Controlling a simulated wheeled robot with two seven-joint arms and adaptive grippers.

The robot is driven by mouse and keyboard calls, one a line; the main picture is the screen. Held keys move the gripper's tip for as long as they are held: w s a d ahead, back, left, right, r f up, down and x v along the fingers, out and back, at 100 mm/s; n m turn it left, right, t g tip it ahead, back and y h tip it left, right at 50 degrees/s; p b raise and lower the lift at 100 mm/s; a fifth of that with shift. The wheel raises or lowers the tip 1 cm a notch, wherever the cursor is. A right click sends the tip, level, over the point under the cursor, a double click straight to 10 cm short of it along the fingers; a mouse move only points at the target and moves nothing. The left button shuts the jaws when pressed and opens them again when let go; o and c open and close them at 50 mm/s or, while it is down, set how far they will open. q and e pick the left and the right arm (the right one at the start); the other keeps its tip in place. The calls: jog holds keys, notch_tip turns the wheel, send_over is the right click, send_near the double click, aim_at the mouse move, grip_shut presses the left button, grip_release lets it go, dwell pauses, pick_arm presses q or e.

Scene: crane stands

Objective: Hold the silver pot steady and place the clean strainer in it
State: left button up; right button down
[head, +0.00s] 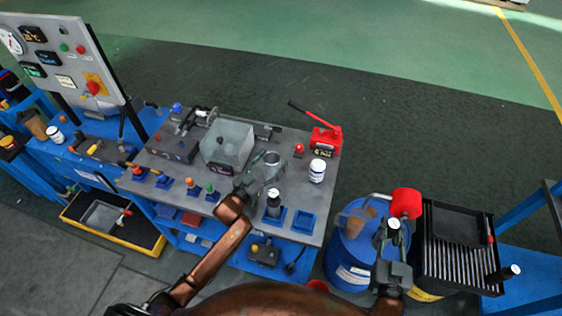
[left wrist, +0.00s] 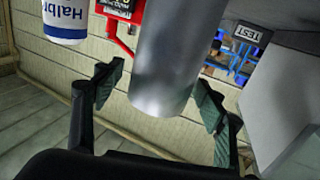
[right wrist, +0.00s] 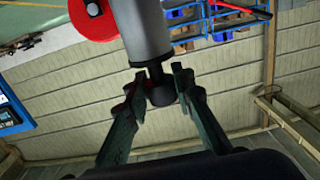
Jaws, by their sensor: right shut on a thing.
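The silver pot (head: 272,165) stands upright on the grey bench top, and in the left wrist view it is a plain silver cylinder (left wrist: 175,60). My left gripper (head: 257,169) is open at the pot's left side. Its fingers (left wrist: 158,97) lie either side of the pot with visible gaps. My right gripper (head: 391,240) is above the area between the blue drum and the black ribbed tray. It is shut on the dark knob of a pale grey cylinder (right wrist: 147,30), which looks like the strainer. The head view shows its whitish end (head: 394,224); its cleanliness cannot be told.
A clear box (head: 227,143) stands left of the pot, a white labelled jar (head: 317,170) and red hand pump (head: 325,138) to its right. A dark bottle-like item (head: 273,205) stands nearer. A red round object (head: 406,203) is beside my right gripper, near the blue drum (head: 352,250).

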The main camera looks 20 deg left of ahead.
pick_arm(q)
jog(key=c, duration=1.4)
pick_arm(e)
jog(key=w+a+r+n+g+y, duration=0.1)
jog(key=w+a+r+n+y, duration=0.2)
jog(key=w+a, duration=0.5)
jog(key=w+a+r+n+g+y, duration=0.15)
jog(key=w+a+y, duration=0.3)
jog(key=a, duration=0.65)
notch_tip(320, 180, up, 9)
jog(key=n+g+y, duration=0.5)
jog(key=n+y, duration=0.1)
jog(key=y, duration=0.1)
send_over(272, 154)
jog(key=s+d, duration=0.1)
jog(key=s, duration=0.2)
jog(key=shift+t, duration=0.25)
notch_tip(272, 154, down, 18)
jog(key=shift+r, duration=0.15)
